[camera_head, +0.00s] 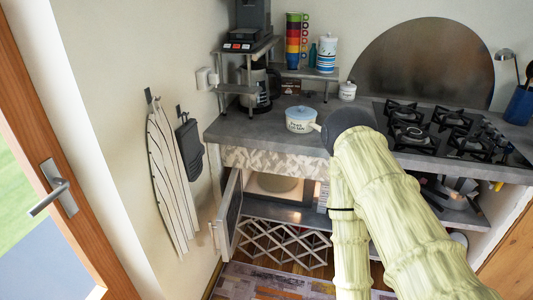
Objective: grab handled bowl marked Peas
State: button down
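A small white and pale blue bowl (300,120) with a side handle stands upright on the grey counter, left of the hob. It bears dark lettering on its front, too small to read for sure. Its handle points right, toward the dark joint of my arm. My arm covers the counter just right of the bowl. My gripper is not visible, so its state and its distance from the bowl do not show.
The grey counter (250,128) is fairly clear around the bowl. A coffee maker (262,85) under a metal shelf stands behind left, a small white jar (347,91) behind right. The gas hob (445,130) lies right. Below, a cabinet door (229,215) hangs open.

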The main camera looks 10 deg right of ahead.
aim_at(292, 125)
jog(key=u, duration=0.8)
jog(key=k, duration=1.05)
jog(key=u, duration=0.85)
jog(key=i, duration=1.45)
jog(key=z, duration=1.75)
jog(key=i, duration=0.6)
jog(key=z, duration=0.6)
